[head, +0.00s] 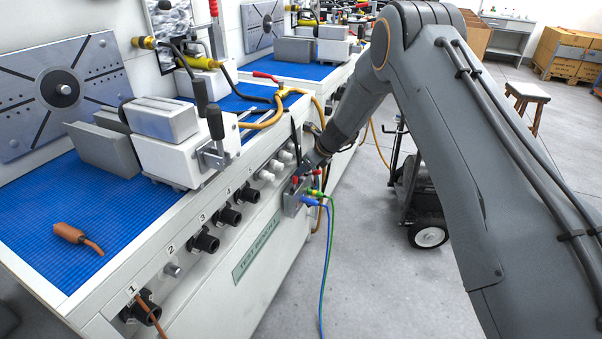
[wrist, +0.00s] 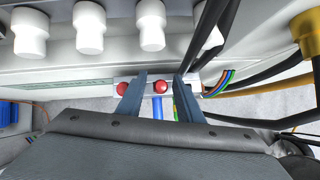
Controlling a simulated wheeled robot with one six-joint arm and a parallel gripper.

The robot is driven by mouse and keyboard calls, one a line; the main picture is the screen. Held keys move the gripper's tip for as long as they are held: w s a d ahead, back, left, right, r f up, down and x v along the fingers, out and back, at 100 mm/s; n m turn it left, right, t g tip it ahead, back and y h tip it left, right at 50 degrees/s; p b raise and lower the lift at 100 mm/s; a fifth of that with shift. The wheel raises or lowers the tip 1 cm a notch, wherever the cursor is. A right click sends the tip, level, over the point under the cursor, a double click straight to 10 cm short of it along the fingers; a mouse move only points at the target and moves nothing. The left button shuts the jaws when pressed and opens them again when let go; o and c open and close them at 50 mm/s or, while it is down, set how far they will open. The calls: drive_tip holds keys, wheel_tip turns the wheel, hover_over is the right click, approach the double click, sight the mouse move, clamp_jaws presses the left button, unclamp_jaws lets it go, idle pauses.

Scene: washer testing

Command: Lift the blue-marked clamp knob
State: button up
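A grey terminal box (head: 291,199) is fixed to the front of the bench, with red knobs on top and green and blue cables plugged in. In the wrist view two red knobs show on its pale strip, a left one (wrist: 122,89) and a right one (wrist: 160,86). A blue cable (wrist: 158,104) hangs below the right one; I see no clear blue mark on either knob. My gripper (wrist: 159,77) is open, its blue-grey fingers on either side of the right red knob with gaps showing. In the head view my gripper end (head: 312,164) is at the box, partly hidden.
White knobs (wrist: 151,25) line the panel above the fingers. A dark cable (wrist: 212,35) passes close to the right finger. Striped wires (wrist: 218,83) and yellow hoses lie to the right. A wheeled cart (head: 420,205) stands beyond the arm; the floor in front is clear.

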drive_tip(key=v, duration=0.7)
drive_tip(key=shift+d+r, duration=0.2)
drive_tip(key=s+d+r+n+g+h+p, duration=0.1)
drive_tip(key=s+d+r+n, duration=0.5)
drive_tip(key=s, duration=0.8)
drive_tip(key=s+d+r+n+g+h+p, duration=0.1)
drive_tip(key=s+d+r+n+h+p, duration=0.2)
drive_tip(key=s, duration=1.2)
drive_tip(key=s+d+r+n+g+h+p, duration=0.1)
drive_tip(key=s+d+r+n+p, duration=0.2)
drive_tip(key=s+d+r+n, duration=0.5)
drive_tip(key=s+d+n, duration=0.5)
drive_tip(key=s+n, duration=0.2)
drive_tip(key=shift+r+h, duration=0.3)
drive_tip(key=shift+h, duration=0.1)
